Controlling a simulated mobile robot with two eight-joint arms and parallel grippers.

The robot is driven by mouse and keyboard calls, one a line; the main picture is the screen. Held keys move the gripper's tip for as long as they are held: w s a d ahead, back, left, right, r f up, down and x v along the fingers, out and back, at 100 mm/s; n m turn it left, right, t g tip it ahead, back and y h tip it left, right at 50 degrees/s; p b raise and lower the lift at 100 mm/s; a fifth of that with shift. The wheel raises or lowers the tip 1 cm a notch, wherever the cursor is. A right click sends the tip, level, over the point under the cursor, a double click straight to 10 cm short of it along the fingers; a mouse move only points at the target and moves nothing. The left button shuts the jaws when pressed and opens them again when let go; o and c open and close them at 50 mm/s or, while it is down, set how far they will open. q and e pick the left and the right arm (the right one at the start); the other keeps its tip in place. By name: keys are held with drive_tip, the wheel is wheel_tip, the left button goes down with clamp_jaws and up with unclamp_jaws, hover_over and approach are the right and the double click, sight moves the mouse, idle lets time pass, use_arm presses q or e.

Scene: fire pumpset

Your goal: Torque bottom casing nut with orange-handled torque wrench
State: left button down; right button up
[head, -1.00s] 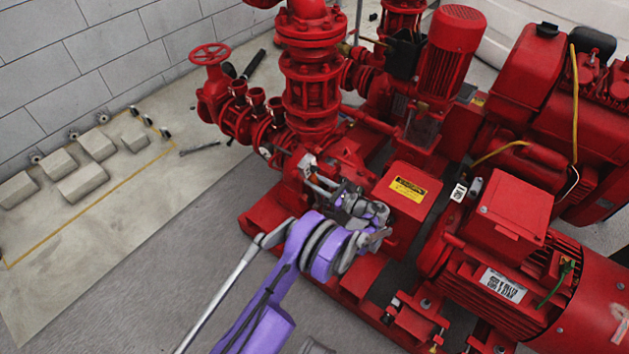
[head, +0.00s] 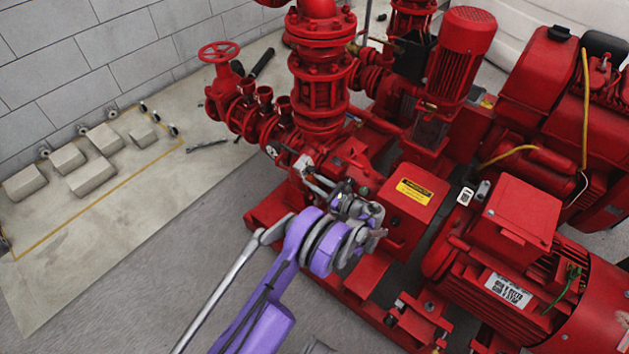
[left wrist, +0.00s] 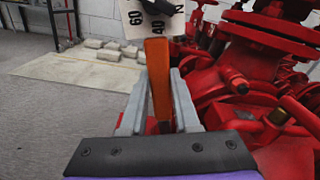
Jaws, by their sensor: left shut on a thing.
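The orange handle of the torque wrench (left wrist: 157,85) stands between the two grey fingers of my left gripper (left wrist: 158,100) in the left wrist view, and the fingers are shut on it. A white dial scale with black numbers (left wrist: 150,18) sits beyond the handle, cut by the top edge. In the head view, my left gripper (head: 312,176) reaches to the lower side of the red pump casing, just below the thick upright pipe. The orange handle cannot be made out there. In the left wrist view the casing (left wrist: 275,110) fills the right side. I cannot single out the bottom casing nut. My right gripper is out of view.
The red valve with a handwheel (head: 218,52) and the upright pipe (head: 320,70) rise behind the casing. The red motor (head: 500,260) stands at right. A wrench (head: 206,145) and pale blocks (head: 92,178) lie on the floor at left.

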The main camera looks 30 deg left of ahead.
use_arm(q)
drive_tip(key=shift+w+a, duration=0.1)
drive_tip(key=shift+a, duration=1.25)
drive_tip(key=shift+s+f+n, duration=0.15)
drive_tip(key=shift+s+n, duration=0.15)
drive_tip(key=shift+s, duration=0.2)
idle(0.7)
drive_tip(key=shift+d, duration=0.1)
drive_tip(key=d, duration=0.4)
drive_tip(key=shift+s+d, duration=0.2)
drive_tip(key=shift+d, duration=0.2)
idle(0.6)
idle(0.4)
